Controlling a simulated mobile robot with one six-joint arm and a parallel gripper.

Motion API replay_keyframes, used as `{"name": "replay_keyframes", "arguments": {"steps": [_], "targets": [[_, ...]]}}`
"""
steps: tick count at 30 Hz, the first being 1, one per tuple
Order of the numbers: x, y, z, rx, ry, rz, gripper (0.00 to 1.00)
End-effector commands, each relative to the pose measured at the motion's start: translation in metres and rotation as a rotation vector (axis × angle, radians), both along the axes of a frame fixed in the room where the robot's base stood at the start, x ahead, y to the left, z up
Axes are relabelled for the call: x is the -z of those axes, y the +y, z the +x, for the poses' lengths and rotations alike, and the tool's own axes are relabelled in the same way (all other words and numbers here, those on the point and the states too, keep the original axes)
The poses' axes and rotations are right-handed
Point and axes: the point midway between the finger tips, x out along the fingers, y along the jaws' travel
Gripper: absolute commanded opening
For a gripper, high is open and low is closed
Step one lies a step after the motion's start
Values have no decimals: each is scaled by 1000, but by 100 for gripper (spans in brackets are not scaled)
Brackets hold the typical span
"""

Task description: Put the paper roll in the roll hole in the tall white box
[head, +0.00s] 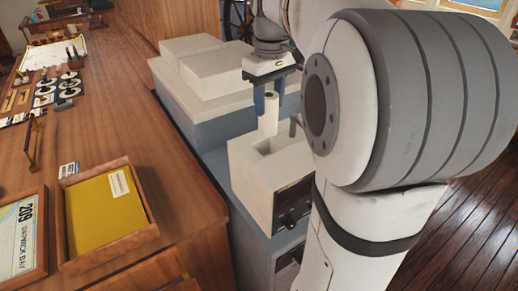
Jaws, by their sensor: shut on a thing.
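My gripper (271,100) points down and is shut on the white paper roll (270,122), which is upright. The roll hangs over the tall white box (252,185), above or just entering the dark rectangular opening (264,147) in its top. I cannot tell whether the roll's lower end is inside the opening or still above it. The box has a dark panel on its front side. My arm hides the right part of the box.
A wooden counter runs along the left, with a wooden tray (148,239) holding a yellow folder (95,222) and a framed sign (20,235). A stepped white block (200,92) stands behind the box. Open wooden floor (468,195) lies at the right.

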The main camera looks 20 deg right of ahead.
Motion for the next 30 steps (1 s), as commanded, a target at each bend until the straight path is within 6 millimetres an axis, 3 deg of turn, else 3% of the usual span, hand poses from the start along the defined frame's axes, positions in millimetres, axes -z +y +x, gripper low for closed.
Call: {"name": "replay_keyframes", "arguments": {"steps": [6,18,30], "targets": [[39,7,1,-17,5,2,14],[87,11,2,-28,3,1,14],[96,12,2,-29,0,0,14]]}}
